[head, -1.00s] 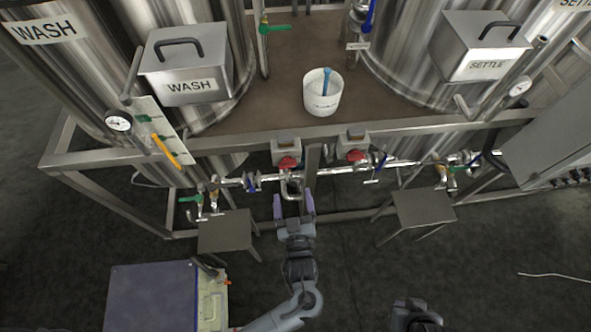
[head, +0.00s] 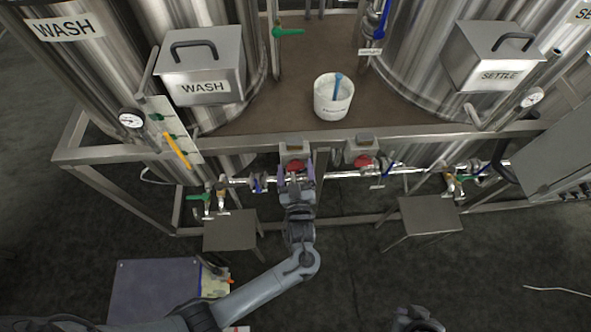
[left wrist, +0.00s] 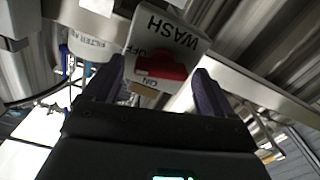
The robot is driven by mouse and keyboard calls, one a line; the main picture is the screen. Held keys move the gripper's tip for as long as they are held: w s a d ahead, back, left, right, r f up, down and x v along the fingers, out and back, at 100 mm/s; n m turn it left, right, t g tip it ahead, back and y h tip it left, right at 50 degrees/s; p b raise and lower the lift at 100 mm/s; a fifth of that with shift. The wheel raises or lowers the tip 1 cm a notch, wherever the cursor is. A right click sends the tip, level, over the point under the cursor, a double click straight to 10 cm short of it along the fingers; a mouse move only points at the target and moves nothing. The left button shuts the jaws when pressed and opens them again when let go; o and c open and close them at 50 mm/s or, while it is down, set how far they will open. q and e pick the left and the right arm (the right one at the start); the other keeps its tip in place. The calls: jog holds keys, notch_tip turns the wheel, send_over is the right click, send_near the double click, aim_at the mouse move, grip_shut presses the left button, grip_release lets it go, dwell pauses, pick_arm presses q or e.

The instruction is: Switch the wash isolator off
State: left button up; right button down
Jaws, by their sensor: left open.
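The wash isolator (head: 292,150) is a small grey box with a red handle on the front rail of the tank frame, left of a similar box. In the left wrist view its white face (left wrist: 181,37) reads WASH, with OFF and ON marks by the red handle (left wrist: 160,66). My left gripper (head: 296,174) is open and empty, pointing at the isolator from the front. In the left wrist view its two fingers stand either side of the red handle; I cannot tell whether they touch it. A dark part of my right arm (head: 416,320) shows at the bottom edge; its fingers cannot be made out.
A second grey box with a red handle (head: 363,153) sits close to the right. Pipes with blue-handled and green-handled valves (head: 258,184) run below the rail. A white tub (head: 332,98) stands on the deck. Two small metal stands (head: 230,231) are below.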

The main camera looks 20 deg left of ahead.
pick_arm(q)
jog(key=c, duration=1.1)
jog(key=shift+o, duration=0.2)
jog(key=shift+r+m+p, duration=0.15)
jog(key=shift+m+p, duration=0.3)
jog(key=shift+m, duration=0.15)
jog(key=shift+d+m+p, duration=0.1)
jog(key=shift+m+p, duration=0.2)
jog(key=shift+m, duration=0.6)
jog(key=o, duration=1.1)
jog(key=shift+c, duration=0.2)
